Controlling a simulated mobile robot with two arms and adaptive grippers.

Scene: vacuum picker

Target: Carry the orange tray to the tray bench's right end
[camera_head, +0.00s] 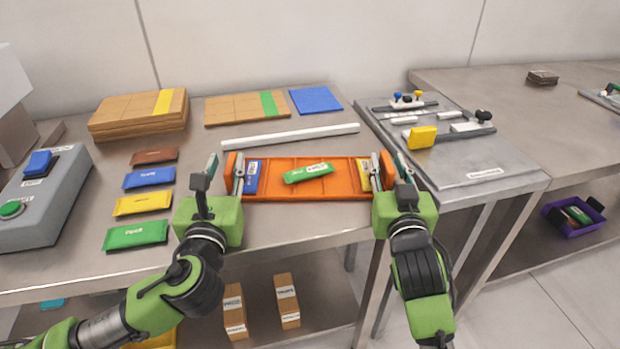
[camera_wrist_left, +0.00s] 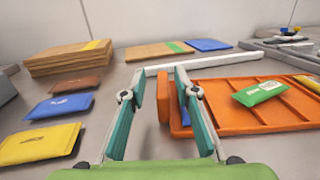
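The orange tray (camera_head: 285,190) lies flat on the near part of the steel bench (camera_head: 290,228). It holds a blue packet (camera_head: 251,177), a green packet (camera_head: 309,173) and a yellow packet (camera_head: 364,172). My left gripper (camera_head: 226,172) is at the tray's left end, its fingers apart on either side of the upright orange end piece (camera_wrist_left: 163,97). The left wrist view shows a clear gap between the left finger and that piece. My right gripper (camera_head: 388,170) straddles the tray's right end, its fingers apart; contact there is hard to see.
A white bar (camera_head: 290,136) lies just behind the tray. Packets in a column (camera_head: 143,204) and a control box (camera_head: 40,195) stand left. A grey fixture plate (camera_head: 460,160) with a yellow block is close on the right. Wooden boards (camera_head: 140,118) are at the back.

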